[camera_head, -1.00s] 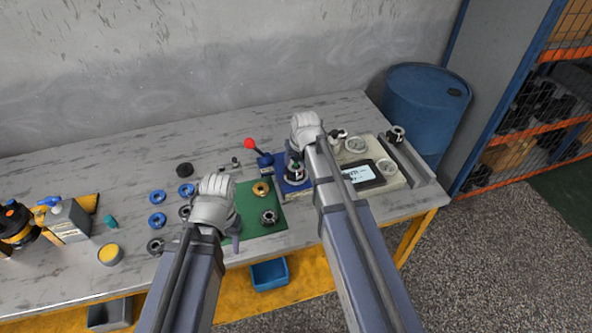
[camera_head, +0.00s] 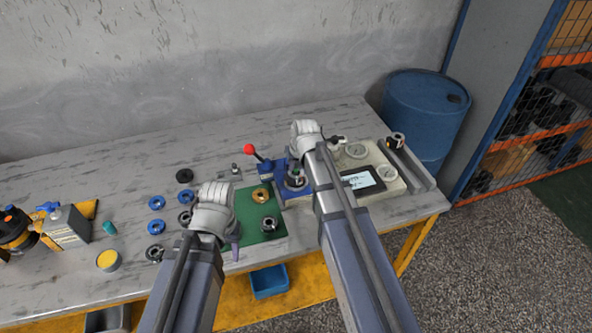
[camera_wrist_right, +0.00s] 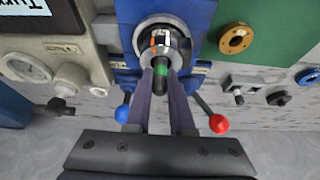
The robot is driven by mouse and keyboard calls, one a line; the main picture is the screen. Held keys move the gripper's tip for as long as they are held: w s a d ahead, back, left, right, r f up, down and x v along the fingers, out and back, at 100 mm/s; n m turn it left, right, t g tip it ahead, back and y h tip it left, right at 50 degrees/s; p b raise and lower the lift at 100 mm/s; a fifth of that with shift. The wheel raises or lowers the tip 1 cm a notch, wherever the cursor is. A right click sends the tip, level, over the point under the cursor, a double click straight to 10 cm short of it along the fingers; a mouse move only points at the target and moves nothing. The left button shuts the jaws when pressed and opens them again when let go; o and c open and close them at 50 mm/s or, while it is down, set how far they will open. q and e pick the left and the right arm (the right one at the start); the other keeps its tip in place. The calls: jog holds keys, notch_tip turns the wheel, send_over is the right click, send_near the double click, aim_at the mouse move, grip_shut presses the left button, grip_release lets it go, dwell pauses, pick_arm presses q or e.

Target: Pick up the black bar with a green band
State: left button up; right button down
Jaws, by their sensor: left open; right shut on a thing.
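The black bar with a green band (camera_wrist_right: 160,78) is between the two purple fingers of my right gripper (camera_wrist_right: 161,74) in the right wrist view. The gripper is shut on it. The bar's far end meets a silver ring part in the blue fixture (camera_wrist_right: 203,22); whether it is inserted or only in front of it I cannot tell. In the head view my right gripper (camera_head: 307,138) is over the blue fixture (camera_head: 281,164), its fingers mostly hidden. My left gripper (camera_head: 225,228) is open, over the left edge of the green mat (camera_head: 243,205).
A red-knobbed lever (camera_head: 249,149) rises left of the fixture. A gauge panel (camera_head: 395,182) stands to its right. A brass ring (camera_head: 262,196) and a dark ring part (camera_head: 269,224) lie on the mat. Several blue rings lie left of it. The back of the table is clear.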

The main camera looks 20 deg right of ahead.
pick_arm(q)
jog(key=shift+r, duration=0.1)
dwell(0.3)
notch_tip(320, 180, up, 10)
jog(key=p, duration=1)
pick_arm(e)
notch_tip(320, 180, up, 10)
jog(key=shift+r, duration=0.1)
pick_arm(q)
jog(key=shift+r+p, duration=1.65)
jog(key=shift+p, duration=0.1)
pick_arm(e)
jog(key=shift+r, duration=1.6)
